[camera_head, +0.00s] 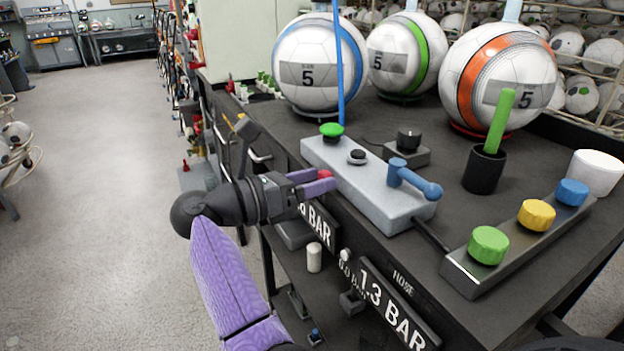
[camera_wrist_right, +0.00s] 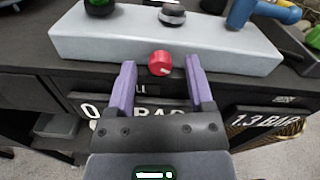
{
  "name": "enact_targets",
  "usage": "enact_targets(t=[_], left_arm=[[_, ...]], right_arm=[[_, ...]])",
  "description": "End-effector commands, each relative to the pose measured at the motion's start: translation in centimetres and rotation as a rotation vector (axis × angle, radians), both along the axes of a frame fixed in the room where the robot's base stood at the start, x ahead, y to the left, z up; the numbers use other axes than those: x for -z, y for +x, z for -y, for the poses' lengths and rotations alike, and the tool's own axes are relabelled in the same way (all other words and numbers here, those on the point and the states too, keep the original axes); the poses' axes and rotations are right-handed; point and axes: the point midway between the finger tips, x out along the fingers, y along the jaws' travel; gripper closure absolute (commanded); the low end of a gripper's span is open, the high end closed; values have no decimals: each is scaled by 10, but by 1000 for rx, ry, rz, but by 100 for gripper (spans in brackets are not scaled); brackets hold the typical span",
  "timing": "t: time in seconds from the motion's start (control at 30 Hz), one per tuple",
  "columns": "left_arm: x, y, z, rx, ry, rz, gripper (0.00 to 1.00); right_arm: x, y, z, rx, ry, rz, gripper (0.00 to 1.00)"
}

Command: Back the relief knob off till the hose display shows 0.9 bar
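My right gripper (camera_head: 321,180) is at the front face of the pale grey valve block (camera_head: 375,190). Its purple fingers are open on either side of a red knob (camera_wrist_right: 160,63), with gaps visible in the right wrist view; the knob also shows between the fingers in the head view (camera_head: 325,174). I cannot read any label on this knob. The hose display (camera_head: 393,306) on the table's front reads 1.3 BAR; it also shows in the right wrist view (camera_wrist_right: 265,118). The ball display (camera_head: 318,222) to its left is partly hidden by my gripper. My left gripper is not in view.
The block carries a green knob (camera_head: 332,130), a black button (camera_head: 357,157) and a blue lever (camera_head: 413,178). A bar with green, yellow and blue knobs (camera_head: 527,240) lies at right. A black cup (camera_head: 484,170) and several footballs (camera_head: 319,62) stand behind. Open floor (camera_head: 110,200) lies left.

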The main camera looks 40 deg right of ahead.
Motion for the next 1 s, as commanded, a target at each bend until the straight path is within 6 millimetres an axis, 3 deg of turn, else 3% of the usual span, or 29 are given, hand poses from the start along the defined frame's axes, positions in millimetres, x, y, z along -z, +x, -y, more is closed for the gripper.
enact_targets(t=[0.27, 0.5, 0.63, 1.0], left_arm=[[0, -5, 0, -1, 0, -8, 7], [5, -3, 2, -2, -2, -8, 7], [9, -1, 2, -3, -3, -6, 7], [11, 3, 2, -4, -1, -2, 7]], right_arm=[[1, 3, -9, -3, 2, -2, 33], [1, 17, -68, -4, 2, -1, 33], [2, 22, -89, -2, 1, -1, 33], [1, 23, -97, -1, -2, 1, 33]])
